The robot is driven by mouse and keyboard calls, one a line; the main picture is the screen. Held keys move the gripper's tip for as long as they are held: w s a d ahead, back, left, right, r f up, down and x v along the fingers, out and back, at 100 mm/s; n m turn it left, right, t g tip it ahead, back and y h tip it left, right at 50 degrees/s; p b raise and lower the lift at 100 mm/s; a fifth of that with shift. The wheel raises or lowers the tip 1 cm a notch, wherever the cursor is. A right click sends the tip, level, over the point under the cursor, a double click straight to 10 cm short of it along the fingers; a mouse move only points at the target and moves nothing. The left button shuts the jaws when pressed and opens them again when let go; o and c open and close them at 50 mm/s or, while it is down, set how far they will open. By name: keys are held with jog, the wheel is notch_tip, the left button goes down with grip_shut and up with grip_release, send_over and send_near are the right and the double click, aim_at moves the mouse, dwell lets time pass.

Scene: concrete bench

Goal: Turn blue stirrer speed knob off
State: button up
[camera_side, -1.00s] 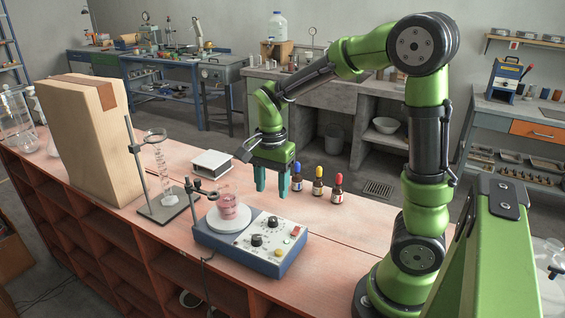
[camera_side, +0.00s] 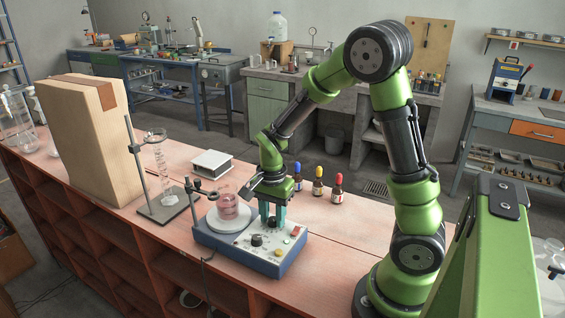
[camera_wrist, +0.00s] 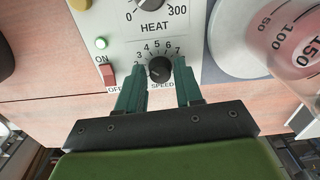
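The blue stirrer (camera_side: 240,256) stands on the bench with a pale control panel on top. Its dark speed knob (camera_wrist: 159,69) shows in the wrist view, ringed by numbers and with SPEED printed below. A light mark shows on the knob, apparently toward the lower left. My gripper (camera_wrist: 159,82) has its two teal fingers either side of the knob, with small gaps visible. In the side view, my gripper (camera_side: 272,221) points down over the panel's far part, mostly hiding this knob. The dark heat knob (camera_side: 256,240) is nearer the camera.
A beaker of pink liquid (camera_side: 228,207) sits on the stirrer's round plate, close to my gripper. A red ON/OFF switch (camera_wrist: 108,75) and lit green lamp (camera_wrist: 101,43) are beside the knob. Dropper bottles (camera_side: 318,182) and a white-topped block (camera_side: 212,162) stand behind.

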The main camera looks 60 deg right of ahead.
grip_shut()
jog(key=shift+n, duration=0.3)
jog(key=n, duration=0.3)
jog(key=shift+n, duration=0.3)
jog(key=n, duration=0.3)
jog(key=shift+n, duration=0.3)
jog(key=n, duration=0.3)
jog(key=shift+n, duration=2.2)
jog(key=shift+o, duration=1.9)
grip_release()
